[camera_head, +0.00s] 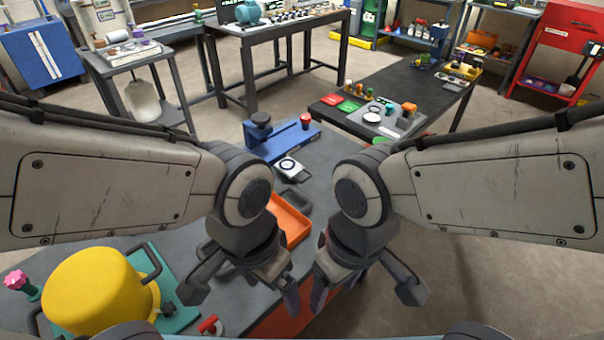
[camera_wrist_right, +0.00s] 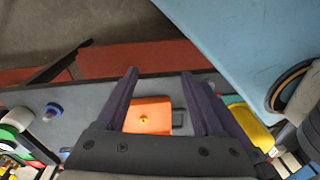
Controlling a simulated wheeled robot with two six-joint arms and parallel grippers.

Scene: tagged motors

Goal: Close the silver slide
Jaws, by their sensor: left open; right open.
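I cannot single out the silver slide for certain. A small silver plate with a round dial (camera_head: 290,168) lies on the grey workbench in front of a blue fixture (camera_head: 285,140), in the head view. An orange tray (camera_head: 290,218) is nearer, partly hidden by my left arm. My left gripper (camera_head: 241,295) is open and empty over the near part of the bench. My right gripper (camera_head: 365,294) is open and empty near the bench's right edge.
A yellow dome-shaped part (camera_head: 92,290) sits on a teal plate (camera_head: 178,287) at the near left. A red-handled part (camera_head: 210,325) lies by it. A dark table (camera_head: 425,85) with small parts stands behind at the right. Open floor (camera_head: 500,275) lies right of the bench.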

